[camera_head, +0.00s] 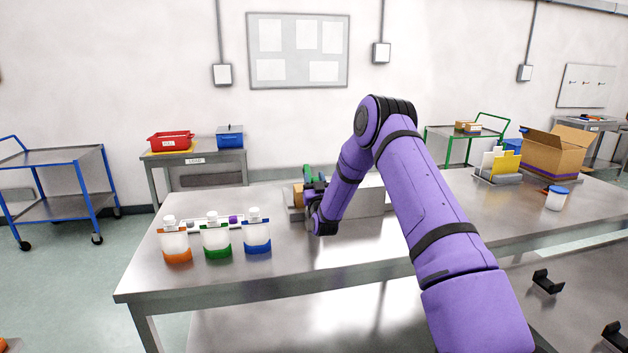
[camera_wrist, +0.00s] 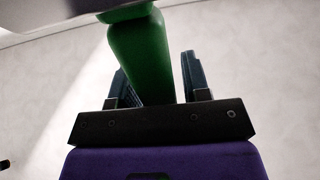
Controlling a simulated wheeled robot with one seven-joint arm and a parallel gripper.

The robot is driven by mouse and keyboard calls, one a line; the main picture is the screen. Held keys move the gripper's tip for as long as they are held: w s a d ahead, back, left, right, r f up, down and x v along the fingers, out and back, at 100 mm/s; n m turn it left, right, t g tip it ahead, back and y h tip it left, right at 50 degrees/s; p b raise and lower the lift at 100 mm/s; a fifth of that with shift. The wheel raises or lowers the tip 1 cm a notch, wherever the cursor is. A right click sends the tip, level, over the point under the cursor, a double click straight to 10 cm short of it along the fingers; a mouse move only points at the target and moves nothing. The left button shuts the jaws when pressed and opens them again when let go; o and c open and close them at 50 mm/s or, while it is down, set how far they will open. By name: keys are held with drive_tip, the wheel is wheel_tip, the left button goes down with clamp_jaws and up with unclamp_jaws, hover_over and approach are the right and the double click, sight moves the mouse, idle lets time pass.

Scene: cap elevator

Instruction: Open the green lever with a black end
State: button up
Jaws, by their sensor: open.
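The green lever (camera_wrist: 141,50) fills the upper middle of the wrist view and runs down between the two fingers of my gripper (camera_wrist: 157,70). The fingers are open on either side of it. There is a gap at the right finger; the lever overlaps the left finger in the picture, so I cannot tell if they touch. In the head view a small part of the green lever (camera_head: 308,172) shows beside my gripper (camera_head: 309,186). The lever's black end cannot be made out.
A grey metal box (camera_head: 371,200) sits on the steel table (camera_head: 300,278), partly behind my arm. Bottles with an orange (camera_head: 175,245), a green (camera_head: 216,241) and a blue (camera_head: 256,237) base stand at the left. A cardboard box (camera_head: 553,152) and a blue-lidded jar (camera_head: 556,200) are at the right.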

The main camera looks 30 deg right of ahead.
drive_tip(key=shift+o, duration=0.5)
drive_tip(key=v, duration=1)
drive_tip(key=shift+s+f, duration=0.25)
drive_tip(key=shift+f, duration=0.05)
drive_tip(key=shift+a, duration=0.1)
